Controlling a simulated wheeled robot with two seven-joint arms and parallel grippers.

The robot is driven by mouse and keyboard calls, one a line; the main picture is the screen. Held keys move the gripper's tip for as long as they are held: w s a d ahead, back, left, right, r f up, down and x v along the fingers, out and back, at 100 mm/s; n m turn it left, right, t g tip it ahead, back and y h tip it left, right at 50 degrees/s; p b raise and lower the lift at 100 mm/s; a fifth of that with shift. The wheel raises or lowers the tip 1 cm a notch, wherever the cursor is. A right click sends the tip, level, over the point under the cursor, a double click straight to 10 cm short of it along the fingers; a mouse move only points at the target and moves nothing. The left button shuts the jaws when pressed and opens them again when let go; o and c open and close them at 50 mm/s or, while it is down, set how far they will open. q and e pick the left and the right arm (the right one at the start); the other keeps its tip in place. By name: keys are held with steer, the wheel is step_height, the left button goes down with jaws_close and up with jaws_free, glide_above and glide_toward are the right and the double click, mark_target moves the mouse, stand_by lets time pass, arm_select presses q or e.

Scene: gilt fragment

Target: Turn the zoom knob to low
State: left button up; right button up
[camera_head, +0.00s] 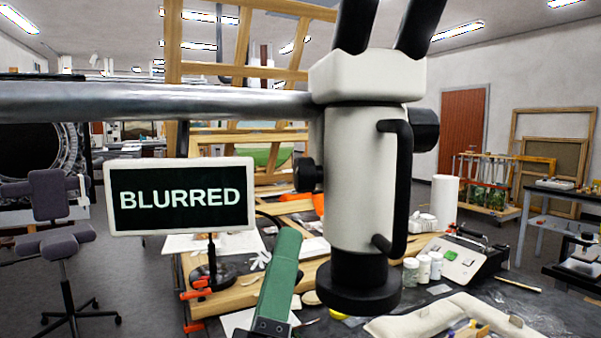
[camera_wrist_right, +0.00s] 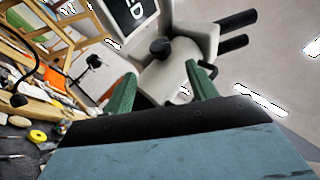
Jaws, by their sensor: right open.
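The white microscope (camera_head: 350,180) hangs from a metal boom in the middle of the head view. A black knob (camera_head: 305,175) sticks out on its left side, and a larger one (camera_head: 425,130) on its right. No label shows which is the zoom knob. A display (camera_head: 180,197) reads "BLURRED". My right gripper (camera_head: 287,245), green, is below and left of the microscope, its far side partly hidden. In the right wrist view its open, empty fingers (camera_wrist_right: 161,70) point toward a dark knob (camera_wrist_right: 160,48) on the microscope, apart from it. My left gripper is not in view.
The metal boom (camera_head: 150,101) crosses above the display. A black handle (camera_head: 405,190) runs down the microscope's right side. The table below holds white jars (camera_head: 423,267), a grey control box (camera_head: 460,260) and a pale cushion (camera_head: 450,320). An easel stands behind.

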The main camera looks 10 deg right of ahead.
mark_target(298, 187)
steer(key=p+x, duration=0.1)
steer(key=x, duration=0.9)
steer(key=shift+r+p, duration=0.1)
steer(key=shift+p, duration=0.2)
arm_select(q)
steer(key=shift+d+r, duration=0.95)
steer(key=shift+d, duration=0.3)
arm_select(e)
steer(key=shift+w+d+r, duration=0.2)
steer(key=shift+w+r, duration=0.25)
steer(key=shift+w, duration=0.05)
steer(key=shift+c, duration=0.2)
steer(key=c, duration=1)
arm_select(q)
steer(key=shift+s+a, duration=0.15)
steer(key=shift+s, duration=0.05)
arm_select(e)
steer(key=shift+o, duration=0.2)
